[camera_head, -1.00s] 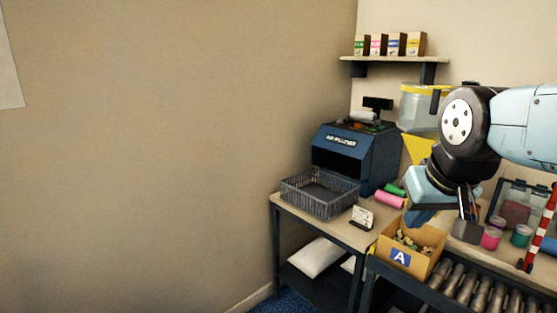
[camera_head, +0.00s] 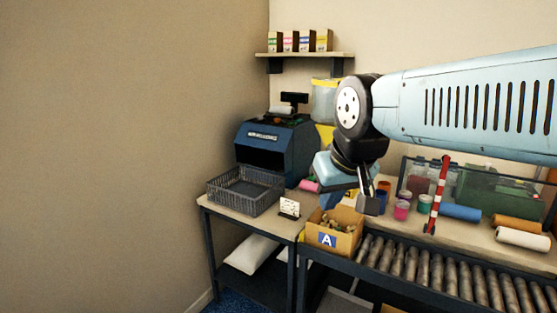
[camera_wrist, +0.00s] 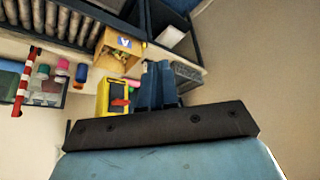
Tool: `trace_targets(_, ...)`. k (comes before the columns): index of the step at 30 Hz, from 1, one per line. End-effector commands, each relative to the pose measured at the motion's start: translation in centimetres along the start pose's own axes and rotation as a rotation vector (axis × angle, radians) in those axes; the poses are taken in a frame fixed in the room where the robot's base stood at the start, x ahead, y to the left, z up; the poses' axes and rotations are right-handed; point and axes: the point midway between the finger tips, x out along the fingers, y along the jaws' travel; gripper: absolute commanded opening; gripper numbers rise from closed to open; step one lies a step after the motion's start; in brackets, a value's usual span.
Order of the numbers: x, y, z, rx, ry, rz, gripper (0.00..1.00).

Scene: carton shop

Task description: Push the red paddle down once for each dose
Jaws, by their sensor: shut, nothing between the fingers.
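The dispenser, a clear hopper (camera_head: 325,100) on a yellow body, stands at the back of the bench in the head view, partly hidden behind my arm. In the wrist view its yellow body (camera_wrist: 103,98) shows beside my fingers, with the red paddle (camera_wrist: 120,102) on it. The paddle is hidden in the head view. My gripper (camera_head: 331,200) points down above the open carton marked A (camera_head: 347,244); the carton also shows in the wrist view (camera_wrist: 120,44). My fingers (camera_wrist: 158,82) are shut and empty, apart from the paddle.
Left of the carton are a grey basket (camera_head: 232,205), a small card (camera_head: 289,207) and a blue machine (camera_head: 262,148). A roller conveyor (camera_head: 440,275) runs right. Coloured jars (camera_head: 402,211), a red-and-white post (camera_head: 437,195) and rolls (camera_head: 522,239) stand on the bench behind it.

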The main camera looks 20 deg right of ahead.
Motion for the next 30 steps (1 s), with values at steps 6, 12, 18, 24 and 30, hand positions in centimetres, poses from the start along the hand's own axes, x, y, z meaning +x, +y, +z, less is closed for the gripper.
trace_targets(6,-0.8,0.7,-3.2,0.074,-0.027,0.021,0.00)
trace_targets(12,-1.9,2.2,-8.1,0.195,-0.066,0.061,0.00)
trace_targets(18,-2.4,4.0,-12.9,0.321,-0.102,0.108,0.00)
trace_targets(24,-2.5,6.0,-17.6,0.448,-0.133,0.161,0.00)
trace_targets(30,-2.1,8.3,-22.1,0.576,-0.160,0.219,0.00)
